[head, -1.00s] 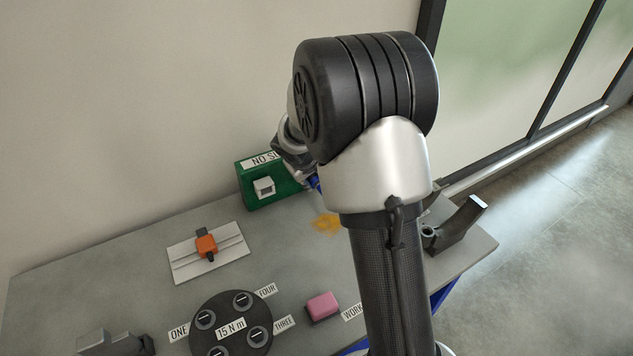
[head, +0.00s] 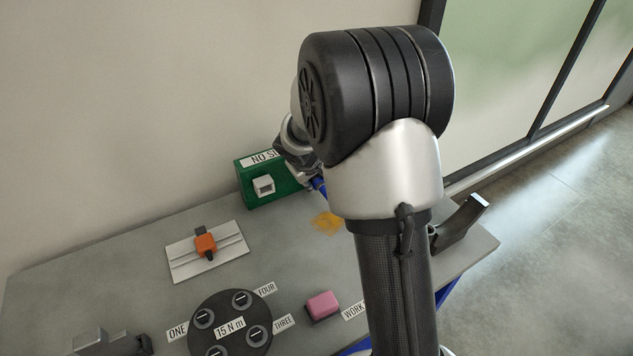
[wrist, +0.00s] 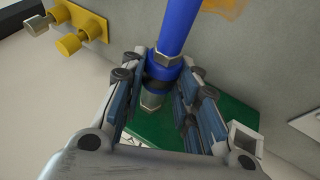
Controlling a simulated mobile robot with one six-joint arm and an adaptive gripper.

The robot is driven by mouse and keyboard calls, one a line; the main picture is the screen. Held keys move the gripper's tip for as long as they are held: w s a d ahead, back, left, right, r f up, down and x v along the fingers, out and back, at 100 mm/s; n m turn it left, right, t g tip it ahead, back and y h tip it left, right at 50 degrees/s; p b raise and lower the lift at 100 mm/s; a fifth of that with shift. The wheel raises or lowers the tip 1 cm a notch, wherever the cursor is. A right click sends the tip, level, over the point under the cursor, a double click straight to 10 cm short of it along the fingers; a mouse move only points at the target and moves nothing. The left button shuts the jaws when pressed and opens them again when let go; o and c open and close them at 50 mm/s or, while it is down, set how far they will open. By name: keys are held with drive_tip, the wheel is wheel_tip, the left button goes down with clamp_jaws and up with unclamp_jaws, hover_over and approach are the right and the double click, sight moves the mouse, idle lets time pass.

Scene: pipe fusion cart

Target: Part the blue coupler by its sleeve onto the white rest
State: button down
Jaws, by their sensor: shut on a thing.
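My gripper (wrist: 160,76) is shut on the blue coupler (wrist: 158,70) in the wrist view, with a finger on each side of it. A blue hose (wrist: 178,28) runs up from the coupler, and a metal end (wrist: 152,100) shows below it. In the head view my arm hides most of the gripper; only a little blue (head: 318,186) shows beside it. A white grooved plate (head: 228,256) with an orange block (head: 205,244) on it lies left on the table. I cannot tell whether this plate is the white rest.
A green box (head: 258,197) with a white square socket (head: 263,185) stands by the wall, near the gripper. A yellow bracket (wrist: 80,18) with knobs shows in the wrist view. A black round plate (head: 232,330), a pink block (head: 322,305) and a grey bracket (head: 462,225) are on the table.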

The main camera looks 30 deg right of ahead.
sight(324, 189)
drive_tip(key=shift+s+d+b, duration=0.1)
drive_tip(key=shift+s+b, duration=0.85)
drive_tip(key=shift+s, duration=1.35)
